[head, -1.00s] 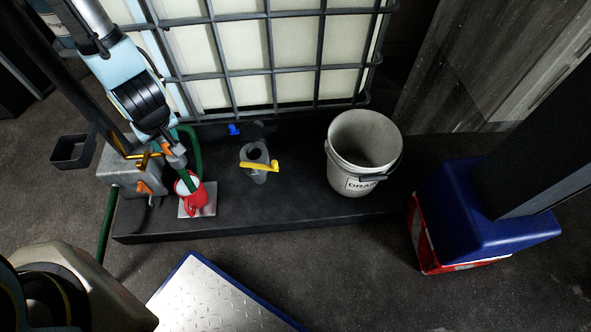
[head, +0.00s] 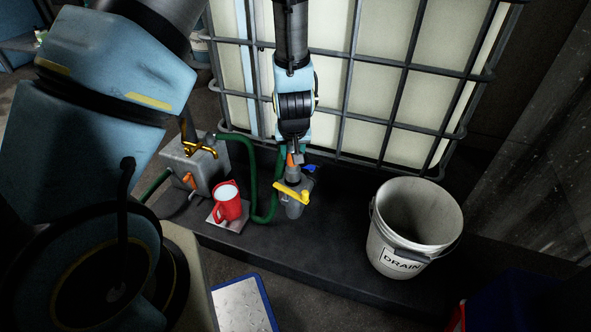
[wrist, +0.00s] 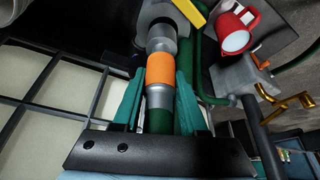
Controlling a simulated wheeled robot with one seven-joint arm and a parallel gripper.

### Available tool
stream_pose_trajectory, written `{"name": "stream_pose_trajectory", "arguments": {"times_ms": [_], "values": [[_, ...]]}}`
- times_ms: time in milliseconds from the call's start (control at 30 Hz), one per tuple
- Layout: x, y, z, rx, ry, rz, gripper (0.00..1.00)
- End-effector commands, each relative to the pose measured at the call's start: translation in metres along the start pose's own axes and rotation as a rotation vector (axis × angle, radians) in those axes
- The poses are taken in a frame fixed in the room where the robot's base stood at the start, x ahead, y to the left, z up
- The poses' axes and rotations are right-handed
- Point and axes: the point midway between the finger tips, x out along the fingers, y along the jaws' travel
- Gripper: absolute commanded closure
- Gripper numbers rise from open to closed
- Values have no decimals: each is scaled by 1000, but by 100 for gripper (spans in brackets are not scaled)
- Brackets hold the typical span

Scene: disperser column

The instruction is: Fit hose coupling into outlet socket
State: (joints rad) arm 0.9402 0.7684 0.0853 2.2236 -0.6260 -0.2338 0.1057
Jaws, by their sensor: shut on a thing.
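My gripper (head: 293,156) is shut on the hose coupling, whose orange band (wrist: 160,72) and grey metal collar show between the teal fingers (wrist: 160,98) in the wrist view. The coupling points down, with its orange part (head: 290,160) small in the head view. The grey outlet socket (head: 295,208) with a yellow lever (head: 288,192) stands directly below it. In the wrist view the coupling's front end meets the grey outlet body (wrist: 158,10); I cannot tell how deep it sits. The green hose (head: 251,175) loops from the coupling to the left.
A red jug (head: 227,203) stands on a light plate left of the outlet. A grey box (head: 188,165) with a brass tap (head: 200,149) is farther left. A white drain bucket (head: 410,225) stands right. The caged tank (head: 375,85) rises behind.

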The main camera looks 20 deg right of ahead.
Motion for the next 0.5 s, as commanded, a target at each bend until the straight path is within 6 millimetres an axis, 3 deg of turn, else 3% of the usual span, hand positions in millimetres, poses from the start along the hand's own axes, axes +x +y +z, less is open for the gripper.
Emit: {"name": "stream_pose_trajectory", "arguments": {"times_ms": [300,500], "values": [[34,0,14,-1,0,1,100],[36,1,14,-1,2,1,100]]}}
